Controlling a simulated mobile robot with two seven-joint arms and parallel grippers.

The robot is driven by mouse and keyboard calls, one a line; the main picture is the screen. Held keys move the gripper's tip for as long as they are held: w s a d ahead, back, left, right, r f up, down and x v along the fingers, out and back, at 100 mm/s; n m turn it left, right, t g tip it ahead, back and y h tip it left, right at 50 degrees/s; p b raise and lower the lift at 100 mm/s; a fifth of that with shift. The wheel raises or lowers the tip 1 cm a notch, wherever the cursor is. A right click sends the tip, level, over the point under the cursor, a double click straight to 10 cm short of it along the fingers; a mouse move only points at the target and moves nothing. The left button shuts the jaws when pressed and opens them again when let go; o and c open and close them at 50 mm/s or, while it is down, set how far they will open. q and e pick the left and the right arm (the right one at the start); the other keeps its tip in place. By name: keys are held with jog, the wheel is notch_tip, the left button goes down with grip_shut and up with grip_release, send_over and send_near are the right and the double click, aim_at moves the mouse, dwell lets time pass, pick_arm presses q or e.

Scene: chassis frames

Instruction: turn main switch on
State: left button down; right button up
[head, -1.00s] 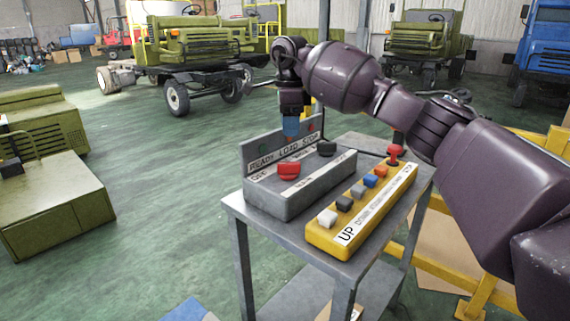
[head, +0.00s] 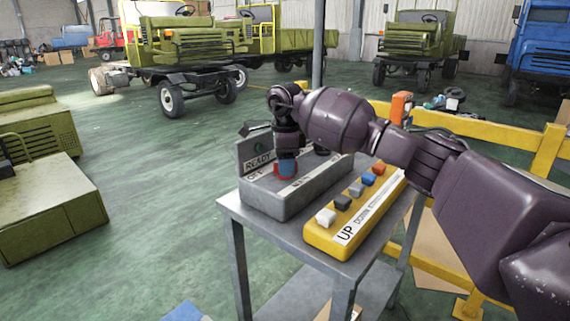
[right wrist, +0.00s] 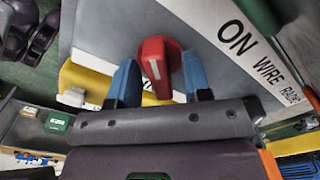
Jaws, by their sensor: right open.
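The grey switch box (head: 275,203) stands on the metal table, with READY, OFF and other labels partly showing. Its red main switch (head: 279,175) is mostly hidden by my right gripper (head: 287,165) in the head view. In the right wrist view the red switch (right wrist: 155,50) with a white line stands between the two blue fingers of my right gripper (right wrist: 160,72). The fingers are apart, one on each side of it, with gaps showing. The ON label (right wrist: 236,38) lies to the right of the switch there. My left gripper is not in view.
A yellow button box (head: 330,238) with several coloured buttons sits right beside the switch box. The grey table (head: 345,268) has little bare top. A yellow rail (head: 500,134) runs behind on the right. Green floor is open to the left.

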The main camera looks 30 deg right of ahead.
grip_shut()
dwell(0.3)
